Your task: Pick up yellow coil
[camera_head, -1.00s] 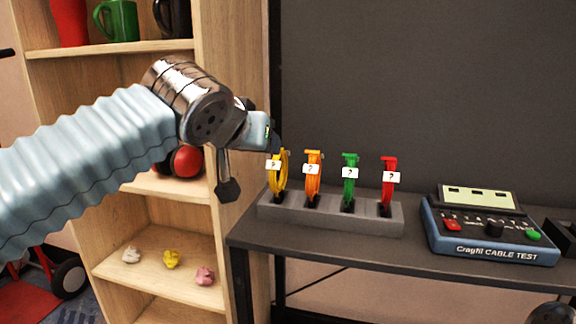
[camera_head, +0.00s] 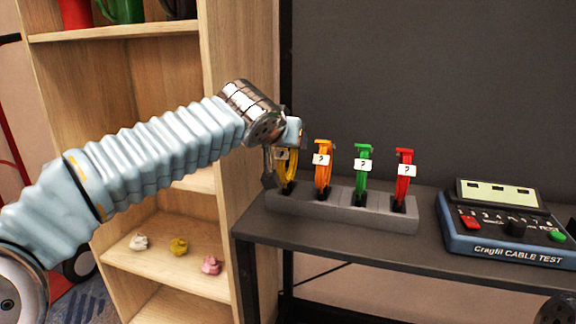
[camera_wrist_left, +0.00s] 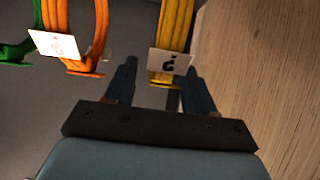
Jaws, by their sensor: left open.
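The yellow coil (camera_head: 289,172) stands upright in the leftmost slot of a grey holder (camera_head: 340,209) on the dark desk, with a white "?" tag on it. My left gripper (camera_head: 279,168) is at the yellow coil and partly covers it in the head view. In the left wrist view the yellow coil (camera_wrist_left: 174,38) and its tag lie between the two open fingers of my left gripper (camera_wrist_left: 158,85), nearer the right finger. I cannot tell whether a finger touches it.
Orange (camera_head: 323,172), green (camera_head: 363,170) and red (camera_head: 403,180) coils stand to the right in the same holder. A cable tester (camera_head: 505,225) sits at the right of the desk. A wooden shelf (camera_head: 160,130) stands close on the left.

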